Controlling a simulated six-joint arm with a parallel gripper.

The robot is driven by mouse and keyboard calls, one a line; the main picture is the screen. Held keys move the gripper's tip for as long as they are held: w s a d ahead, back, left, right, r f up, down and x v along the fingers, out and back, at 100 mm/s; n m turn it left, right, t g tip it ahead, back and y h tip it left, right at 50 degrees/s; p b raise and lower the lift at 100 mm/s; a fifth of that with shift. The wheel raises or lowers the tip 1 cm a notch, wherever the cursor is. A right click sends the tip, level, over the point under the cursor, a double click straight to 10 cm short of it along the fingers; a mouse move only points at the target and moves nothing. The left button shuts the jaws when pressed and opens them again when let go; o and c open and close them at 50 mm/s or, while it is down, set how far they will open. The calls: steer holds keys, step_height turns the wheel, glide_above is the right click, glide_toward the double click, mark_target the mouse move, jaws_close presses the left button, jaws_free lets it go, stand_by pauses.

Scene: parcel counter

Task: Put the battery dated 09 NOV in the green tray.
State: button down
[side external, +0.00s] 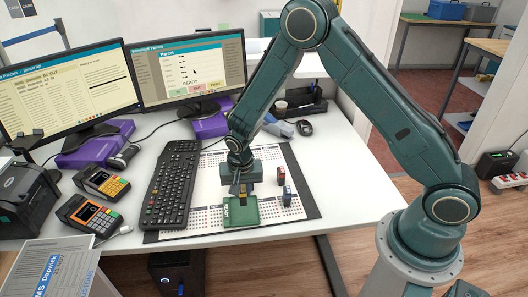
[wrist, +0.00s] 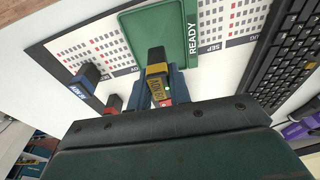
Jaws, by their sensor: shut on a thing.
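My gripper (side external: 238,190) is shut on a yellow and black battery (wrist: 157,68), held between its fingers in the wrist view. A blue battery (side external: 287,196) and a red battery (side external: 281,176) stand on the mat right of the tray.
The calendar mat (side external: 212,172) lies under the tray. A black keyboard (side external: 170,185) is close on its left. Card terminals (side external: 88,213) and two monitors (side external: 193,72) stand farther left and behind. The white counter right of the mat is clear.

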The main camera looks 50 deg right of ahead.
mark_target(243, 199)
steer(key=shift+f, duration=0.1)
steer(key=shift+f, duration=1.8)
steer(key=shift+f, duration=0.1)
steer(key=c, duration=1.3)
jaws_free()
step_height(243, 199, up, 12)
steer(key=s+a, duration=0.1)
steer(key=shift+s, duration=0.15)
steer(key=shift+a, duration=0.1)
